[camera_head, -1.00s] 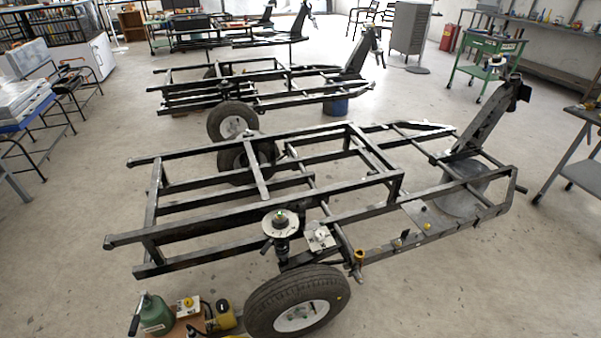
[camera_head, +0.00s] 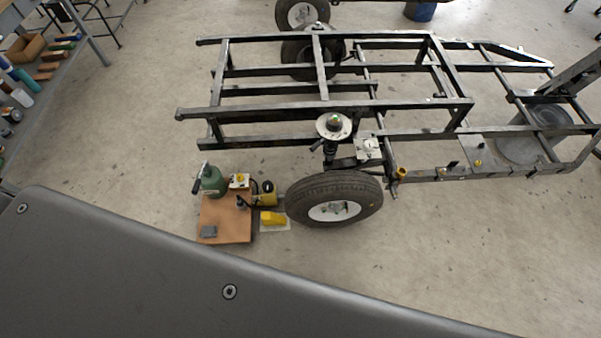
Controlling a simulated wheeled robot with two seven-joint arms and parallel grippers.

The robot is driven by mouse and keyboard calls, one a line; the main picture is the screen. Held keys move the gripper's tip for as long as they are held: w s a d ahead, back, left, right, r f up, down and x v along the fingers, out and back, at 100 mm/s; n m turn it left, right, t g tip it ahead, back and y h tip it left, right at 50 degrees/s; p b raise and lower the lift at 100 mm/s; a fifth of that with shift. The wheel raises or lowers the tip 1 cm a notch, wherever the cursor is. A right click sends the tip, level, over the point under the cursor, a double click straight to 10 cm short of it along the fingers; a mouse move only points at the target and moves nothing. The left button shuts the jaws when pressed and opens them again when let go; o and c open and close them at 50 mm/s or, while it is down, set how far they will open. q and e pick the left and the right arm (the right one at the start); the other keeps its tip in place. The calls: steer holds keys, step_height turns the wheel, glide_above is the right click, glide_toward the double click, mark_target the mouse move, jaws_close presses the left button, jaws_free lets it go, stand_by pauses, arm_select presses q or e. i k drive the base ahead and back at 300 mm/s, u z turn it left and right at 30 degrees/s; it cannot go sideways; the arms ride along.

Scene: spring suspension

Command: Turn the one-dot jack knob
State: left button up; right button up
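A wooden board (camera_head: 222,230) lies on the floor left of the near wheel. A green pump or bottle (camera_head: 213,181) stands at its back left. A small pale box with a yellow knob (camera_head: 239,181) is at its back edge, beside the green pump. A yellow cylinder, likely the jack (camera_head: 265,196), stands right of the board by the tyre. The dots on any knob are too small to read. Neither of my grippers shows in this view.
The near wheel (camera_head: 334,199) sits under a black metal frame (camera_head: 290,107) with a round spring mount (camera_head: 333,125). A yellow block (camera_head: 272,218) lies by the board. A shelf with tools (camera_head: 40,75) is at the left. The floor at lower right is clear.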

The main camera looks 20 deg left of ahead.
mark_target(268, 186)
steer(key=z, duration=2.6)
steer(key=k, duration=2.15)
steer(key=u, duration=1.75)
steer(key=i, duration=0.45)
